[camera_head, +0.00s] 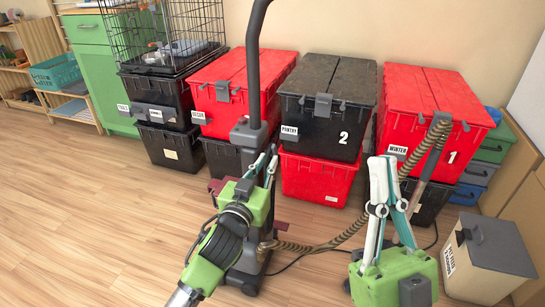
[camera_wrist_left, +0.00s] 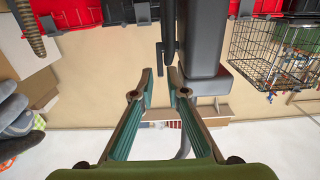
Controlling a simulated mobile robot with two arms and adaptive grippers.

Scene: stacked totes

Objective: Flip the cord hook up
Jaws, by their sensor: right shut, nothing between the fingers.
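The upright vacuum cleaner (camera_head: 252,75) stands on the floor, its dark body beside my left gripper (camera_head: 267,158). In the left wrist view its grey body (camera_wrist_left: 205,55) is just right of the fingertips. My left gripper (camera_wrist_left: 160,75) is open there, with a narrow gap and nothing between the tips. A small dark bar (camera_wrist_left: 159,54) shows just beyond the tips; I cannot tell surely whether it is the cord hook. In the head view the hook cannot be made out. My right gripper (camera_head: 382,162) is shut and empty, pointing up, right of the vacuum.
A ribbed hose (camera_head: 325,243) runs from the vacuum past my right gripper. Stacked red and black totes (camera_head: 322,175) line the wall behind. A wire cage (camera_head: 180,30) stands on the left stack. A beige bin (camera_head: 485,260) is at right. The wooden floor at left is clear.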

